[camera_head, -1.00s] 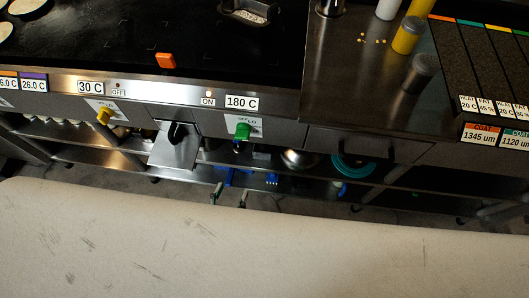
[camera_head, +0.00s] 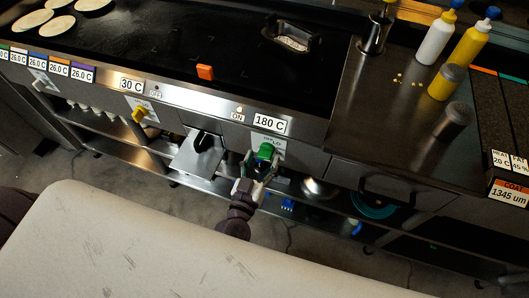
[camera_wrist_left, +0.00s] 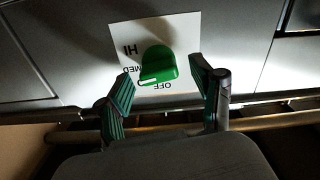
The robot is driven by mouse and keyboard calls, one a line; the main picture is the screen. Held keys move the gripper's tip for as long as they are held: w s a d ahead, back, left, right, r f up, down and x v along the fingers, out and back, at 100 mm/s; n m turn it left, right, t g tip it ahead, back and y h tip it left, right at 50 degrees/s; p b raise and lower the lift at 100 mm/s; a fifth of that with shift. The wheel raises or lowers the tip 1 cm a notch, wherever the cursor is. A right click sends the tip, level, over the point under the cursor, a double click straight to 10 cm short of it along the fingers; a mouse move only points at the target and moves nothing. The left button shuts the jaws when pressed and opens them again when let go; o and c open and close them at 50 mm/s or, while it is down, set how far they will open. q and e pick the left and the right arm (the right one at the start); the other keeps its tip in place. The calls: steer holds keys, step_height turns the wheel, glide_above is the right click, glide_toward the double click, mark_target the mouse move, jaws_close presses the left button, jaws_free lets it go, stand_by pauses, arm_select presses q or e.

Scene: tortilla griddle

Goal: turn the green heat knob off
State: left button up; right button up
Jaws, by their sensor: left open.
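The green heat knob (camera_head: 265,151) sits on the front panel of the griddle, below the 180 C display (camera_head: 270,123) and a small lit lamp by the word ON. In the left wrist view, the knob (camera_wrist_left: 158,65) stands on a white plate (camera_wrist_left: 187,32) marked HI, MED and OFF, upside down. Its pale pointer line faces down and left, near OFF and MED; the exact setting is unclear. My left gripper (camera_head: 252,168) is open just in front of the knob. In the wrist view, its green-padded fingers (camera_wrist_left: 163,80) are on either side of the knob, apart from it. My right gripper is not in view.
A yellow knob (camera_head: 139,113) and a black handle (camera_head: 203,141) are to the left on the same panel. Bottles (camera_head: 437,38) and shakers stand on the right counter. A drawer handle (camera_head: 383,195) is right of the gripper.

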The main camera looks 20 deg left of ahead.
arm_select(q)
steer(key=shift+w, duration=1)
steer(key=c, duration=1.1)
